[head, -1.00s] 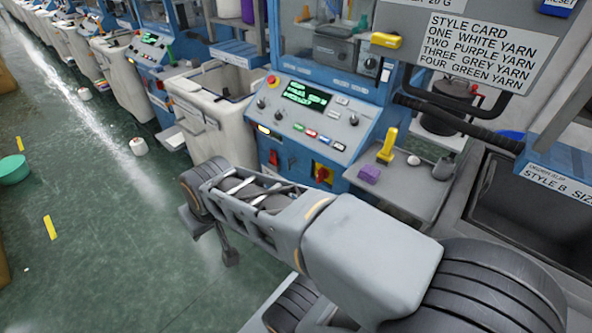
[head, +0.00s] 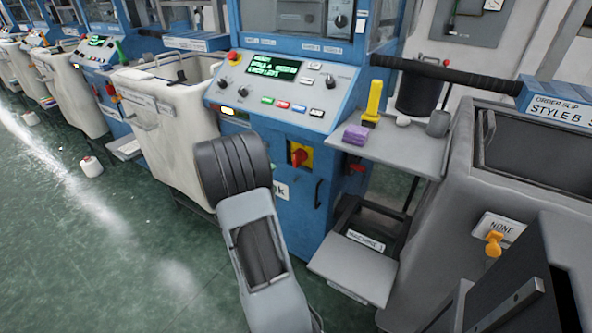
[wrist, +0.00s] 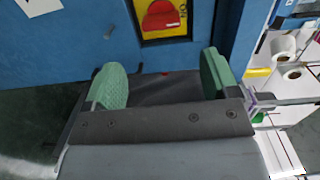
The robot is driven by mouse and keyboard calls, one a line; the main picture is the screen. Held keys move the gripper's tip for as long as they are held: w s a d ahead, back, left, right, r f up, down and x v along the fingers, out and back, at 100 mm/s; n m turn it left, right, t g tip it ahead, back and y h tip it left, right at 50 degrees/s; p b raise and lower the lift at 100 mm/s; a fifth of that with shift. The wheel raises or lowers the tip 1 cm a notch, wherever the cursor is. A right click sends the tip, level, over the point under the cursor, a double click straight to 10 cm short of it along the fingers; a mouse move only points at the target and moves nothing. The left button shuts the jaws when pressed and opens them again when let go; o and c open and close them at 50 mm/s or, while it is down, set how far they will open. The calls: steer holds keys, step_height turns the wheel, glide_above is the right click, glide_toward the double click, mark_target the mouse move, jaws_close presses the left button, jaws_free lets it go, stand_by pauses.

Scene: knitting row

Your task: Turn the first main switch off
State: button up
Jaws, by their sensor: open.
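The main switch (head: 299,155) is a red rotary knob on a yellow plate, low on the front of the blue machine in the head view. In the head view my arm stands in front of the machine, left of the switch, and the fingers are hidden. I cannot read the knob's setting.
The control panel (head: 270,95) with a lit screen sits above the switch. A shelf (head: 400,148) with a purple block (head: 355,135) and yellow tool (head: 373,103) juts out at right. A grey step (head: 352,268) stands below. A white bin (head: 165,120) is left.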

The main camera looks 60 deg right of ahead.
mark_target(294, 161)
steer(key=shift+m+g, duration=0.4)
steer(key=shift+g, duration=0.1)
steer(key=d, duration=0.8)
steer(key=s+d, duration=0.1)
steer(key=d, duration=0.3)
steer(key=shift+s+d+f+b, duration=0.1)
steer(key=shift+f+b, duration=0.2)
steer(key=shift+b, duration=0.1)
steer(key=shift+d, duration=1)
steer(key=shift+c, duration=0.5)
steer(key=c, duration=0.5)
steer(key=shift+c, duration=0.2)
